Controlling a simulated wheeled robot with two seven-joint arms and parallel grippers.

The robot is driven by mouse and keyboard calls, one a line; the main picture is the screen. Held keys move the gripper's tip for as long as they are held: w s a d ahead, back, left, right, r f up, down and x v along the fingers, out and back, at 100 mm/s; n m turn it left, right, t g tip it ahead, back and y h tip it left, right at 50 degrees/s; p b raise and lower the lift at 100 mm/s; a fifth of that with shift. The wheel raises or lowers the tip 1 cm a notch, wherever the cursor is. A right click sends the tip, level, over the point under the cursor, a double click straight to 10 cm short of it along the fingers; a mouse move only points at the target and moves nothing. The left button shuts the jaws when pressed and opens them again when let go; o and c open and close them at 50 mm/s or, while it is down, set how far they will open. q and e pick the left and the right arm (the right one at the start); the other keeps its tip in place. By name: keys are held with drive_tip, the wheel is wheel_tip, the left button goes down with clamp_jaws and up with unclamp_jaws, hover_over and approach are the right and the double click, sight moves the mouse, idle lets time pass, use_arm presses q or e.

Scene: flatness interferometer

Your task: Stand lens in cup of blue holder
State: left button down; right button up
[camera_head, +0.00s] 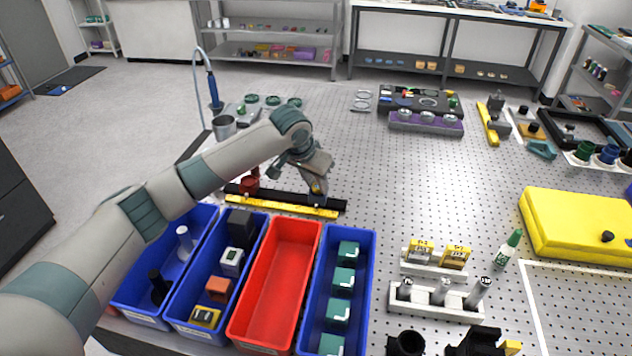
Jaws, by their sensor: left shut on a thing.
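My left gripper (317,187) points down over the right part of a black rail (335,204). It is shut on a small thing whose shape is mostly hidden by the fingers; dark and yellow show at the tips. I cannot tell whether this is the lens. A red holder (250,183) stands on the rail's left part. A blue holder (607,154) stands in a white rack at the far right, beside green and dark ones. Several round, lens-like discs sit in a purple tray (427,127) at the back. My right gripper is not in view.
A yellow scale (285,208) runs along the rail's front. Blue bins (372,250) and a red bin (318,238) stand in front. A small white rack with posts (440,297) and a yellow block (580,225) are to the right. The perforated table's middle is clear.

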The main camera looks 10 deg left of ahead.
use_arm(q)
drive_tip(key=shift+s+f, duration=0.35)
drive_tip(key=shift+f, duration=0.45)
drive_tip(key=c, duration=1.5)
unclamp_jaws()
drive_tip(key=shift+o, duration=0.7)
drive_tip(key=shift+r, duration=0.15)
drive_tip(key=w+b+v, duration=0.1)
drive_tip(key=b+v, duration=0.3)
drive_tip(key=v, duration=1.4)
drive_tip(key=shift+r+b, duration=0.35)
drive_tip(key=shift+b, duration=0.05)
drive_tip(key=shift+s+d, duration=0.15)
